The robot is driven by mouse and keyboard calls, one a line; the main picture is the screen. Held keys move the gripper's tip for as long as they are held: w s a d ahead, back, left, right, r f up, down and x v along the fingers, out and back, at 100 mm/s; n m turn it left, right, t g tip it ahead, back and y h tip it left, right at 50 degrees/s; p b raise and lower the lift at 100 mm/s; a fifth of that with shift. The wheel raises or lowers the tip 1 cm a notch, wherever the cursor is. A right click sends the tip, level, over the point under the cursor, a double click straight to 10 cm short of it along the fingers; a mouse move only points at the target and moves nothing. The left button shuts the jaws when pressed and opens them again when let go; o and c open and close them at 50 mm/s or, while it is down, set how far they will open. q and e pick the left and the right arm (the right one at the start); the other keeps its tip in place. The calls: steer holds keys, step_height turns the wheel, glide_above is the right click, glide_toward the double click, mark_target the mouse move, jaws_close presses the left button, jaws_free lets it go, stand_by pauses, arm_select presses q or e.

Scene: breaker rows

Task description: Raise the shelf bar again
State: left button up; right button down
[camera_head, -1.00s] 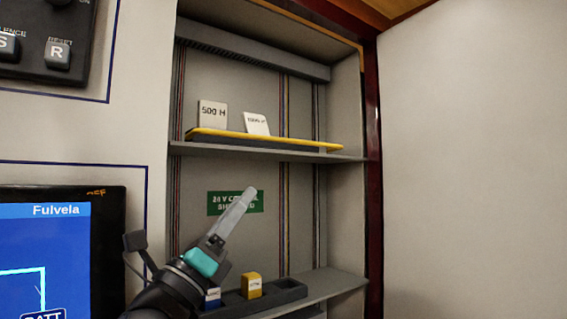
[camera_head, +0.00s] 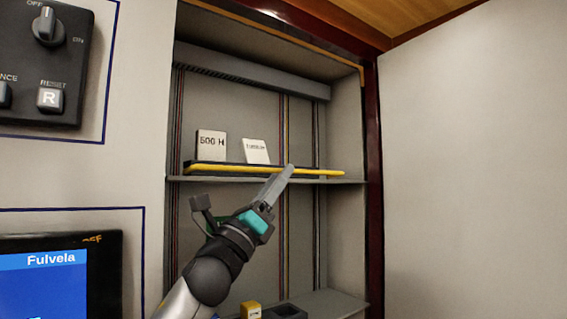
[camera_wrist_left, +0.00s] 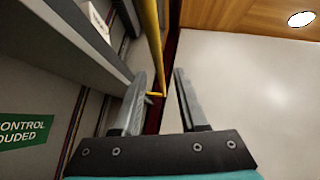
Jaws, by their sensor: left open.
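The yellow shelf bar (camera_head: 228,168) lies along the front of the upper shelf (camera_head: 300,181) in the head view. Its right end reaches past the shelf's cards. In the left wrist view the yellow bar (camera_wrist_left: 152,45) runs down from the top toward the gap between my fingers. My left gripper (camera_head: 290,170) is just below and in front of the bar's right part. In the left wrist view my left gripper (camera_wrist_left: 160,88) is open, its two fingers apart. I cannot tell whether a finger touches the bar. My right gripper is not in view.
Two white cards, one marked 500 H (camera_head: 211,145) and a tilted one (camera_head: 256,151), stand behind the bar. A yellow block (camera_head: 251,310) and a dark tray (camera_head: 285,312) are on the lower shelf. A dark red frame (camera_head: 372,190) edges the cabinet at right.

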arm_select(q)
steer(key=shift+p+x, duration=0.4)
steer(key=shift+x, duration=0.95)
steer(key=shift+c, duration=0.2)
jaws_close()
